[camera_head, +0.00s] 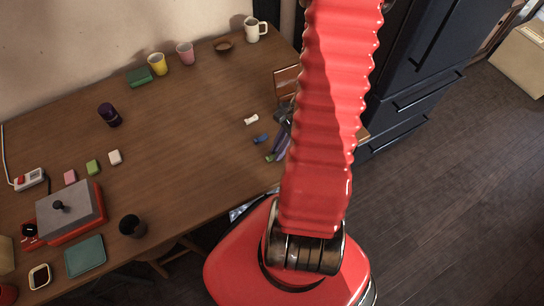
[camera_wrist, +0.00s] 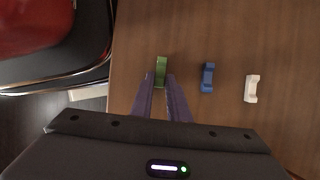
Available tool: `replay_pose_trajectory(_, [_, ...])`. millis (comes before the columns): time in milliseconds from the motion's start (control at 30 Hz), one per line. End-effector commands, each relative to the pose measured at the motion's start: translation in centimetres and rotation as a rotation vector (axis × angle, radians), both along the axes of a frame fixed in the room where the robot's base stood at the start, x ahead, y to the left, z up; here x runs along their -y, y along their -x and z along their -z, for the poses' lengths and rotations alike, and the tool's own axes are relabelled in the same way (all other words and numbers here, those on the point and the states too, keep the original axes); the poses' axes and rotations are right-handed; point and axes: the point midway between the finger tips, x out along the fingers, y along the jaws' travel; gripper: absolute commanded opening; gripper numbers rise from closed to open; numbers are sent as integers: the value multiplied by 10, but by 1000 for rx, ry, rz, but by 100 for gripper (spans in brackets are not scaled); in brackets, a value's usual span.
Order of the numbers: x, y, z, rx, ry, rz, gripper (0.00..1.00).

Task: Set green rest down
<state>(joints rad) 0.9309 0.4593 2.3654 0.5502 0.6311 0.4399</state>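The green rest (camera_wrist: 161,68) is a small notched block near the table edge, between the tips of my gripper (camera_wrist: 161,79) in the wrist view. The two purple fingers lie close along its sides and appear shut on it. It also shows in the head view (camera_head: 270,158), partly behind my gripper (camera_head: 281,147). It lines up with a blue rest (camera_wrist: 207,78) and a white rest (camera_wrist: 251,88) to its right. It is at or very near the table top; I cannot tell whether it touches.
The wooden table (camera_head: 190,130) is clear left of the rests. A brown wooden stand-like object (camera_head: 287,82) is at the table's right edge. Cups (camera_head: 157,63) are at the back.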

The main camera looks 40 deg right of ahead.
Motion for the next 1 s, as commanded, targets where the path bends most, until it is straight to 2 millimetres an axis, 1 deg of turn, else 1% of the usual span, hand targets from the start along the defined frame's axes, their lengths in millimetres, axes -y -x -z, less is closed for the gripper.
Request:
replay_pose_trajectory(33, [0, 0, 0, 0, 0, 0, 11])
replay_pose_trajectory(200, [0, 0, 0, 0, 0, 0, 0])
replay_pose_trajectory(667, [0, 0, -3, 1, 0, 0, 0])
replay_pose_trajectory(833, [1, 0, -12, 2, 3, -1, 0])
replay_pose_trajectory(1000, [1, 0, -31, 3, 4, -1, 0])
